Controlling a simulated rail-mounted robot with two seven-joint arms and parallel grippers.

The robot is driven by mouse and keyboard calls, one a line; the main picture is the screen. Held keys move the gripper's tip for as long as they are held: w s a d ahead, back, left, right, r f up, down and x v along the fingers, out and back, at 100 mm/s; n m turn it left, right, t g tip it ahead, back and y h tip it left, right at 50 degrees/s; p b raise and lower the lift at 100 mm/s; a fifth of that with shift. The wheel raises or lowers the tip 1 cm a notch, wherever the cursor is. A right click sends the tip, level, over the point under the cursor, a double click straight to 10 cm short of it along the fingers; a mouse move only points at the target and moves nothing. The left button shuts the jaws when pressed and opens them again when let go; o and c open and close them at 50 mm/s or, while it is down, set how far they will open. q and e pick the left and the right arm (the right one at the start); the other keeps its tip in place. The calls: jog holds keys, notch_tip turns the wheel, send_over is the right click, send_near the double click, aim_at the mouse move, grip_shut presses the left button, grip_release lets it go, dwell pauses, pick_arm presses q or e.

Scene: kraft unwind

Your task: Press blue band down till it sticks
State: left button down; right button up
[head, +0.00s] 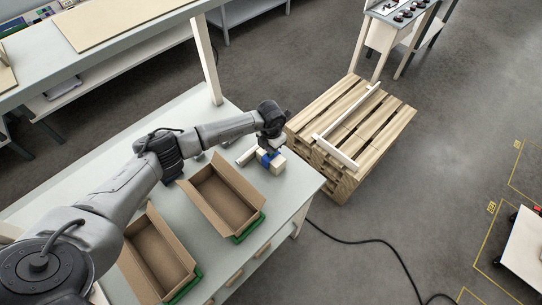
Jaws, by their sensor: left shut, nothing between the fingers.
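A blue band (265,157) sits around a small pale block (276,164) near the far right corner of the light table (293,186). My left gripper (270,146) is shut and empty, pointing down right over the band. It hides part of the band and block, and I cannot tell whether the fingers touch the band. My right gripper is not in view.
Two open cardboard boxes (206,184) with green bases stand on the table; the nearer one (150,246) is lower left. A wooden pallet stack (390,122) stands beyond the table's right edge. A black cable (362,242) lies on the floor.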

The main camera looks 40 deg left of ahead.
pick_arm(q)
jog(key=shift+f, duration=0.4)
dwell(0.8)
jog(key=shift+r+p, duration=0.95)
jog(key=shift+r, duration=0.55)
jog(key=shift+r+p, duration=1.45)
jog(key=shift+r, duration=0.6)
